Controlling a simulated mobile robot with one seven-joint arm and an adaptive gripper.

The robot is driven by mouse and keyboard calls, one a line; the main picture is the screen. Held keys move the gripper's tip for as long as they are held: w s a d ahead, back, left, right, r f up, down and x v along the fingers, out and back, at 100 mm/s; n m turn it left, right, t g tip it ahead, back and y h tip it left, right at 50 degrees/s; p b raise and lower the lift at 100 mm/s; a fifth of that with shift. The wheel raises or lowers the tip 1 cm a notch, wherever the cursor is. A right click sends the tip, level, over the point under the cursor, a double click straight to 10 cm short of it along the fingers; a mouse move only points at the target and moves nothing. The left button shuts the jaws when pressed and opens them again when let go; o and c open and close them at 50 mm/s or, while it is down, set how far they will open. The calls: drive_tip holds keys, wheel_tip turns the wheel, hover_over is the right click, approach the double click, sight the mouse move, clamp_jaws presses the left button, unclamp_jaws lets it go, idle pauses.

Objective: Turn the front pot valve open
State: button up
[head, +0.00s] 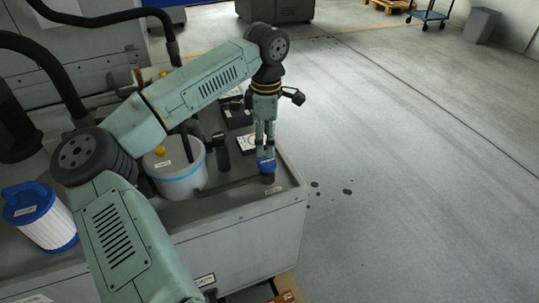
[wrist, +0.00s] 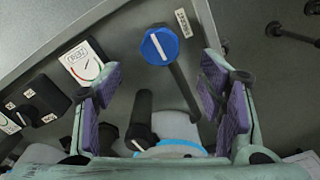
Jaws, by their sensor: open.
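A round blue valve knob (head: 267,165) with a white line across its top sits at the near right corner of the grey bench. In the wrist view the knob (wrist: 159,46) stands ahead of my fingers, with a dark pipe running from it toward a grey pot (head: 176,176) with a blue band. My gripper (head: 265,143) points down just above the blue knob. In the wrist view my gripper (wrist: 163,98) is open, its purple pads apart and nothing between them. Whether the fingers touch the knob cannot be told.
A black upright handle (head: 220,151) stands beside the pot; it also shows in the wrist view (wrist: 141,118). A dial gauge (wrist: 85,60) and black boxes lie left of the knob there. A white pleated filter (head: 42,220) with blue ends stands at left.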

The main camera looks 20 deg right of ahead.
sight(267, 161)
wheel_tip(267, 161, down, 7)
drive_tip(key=shift+d+f+p, duration=0.1)
drive_tip(key=shift+f+p, duration=0.1)
drive_tip(key=shift+p, duration=0.25)
drive_tip(key=shift+c, duration=0.4)
drive_tip(key=c, duration=1.1)
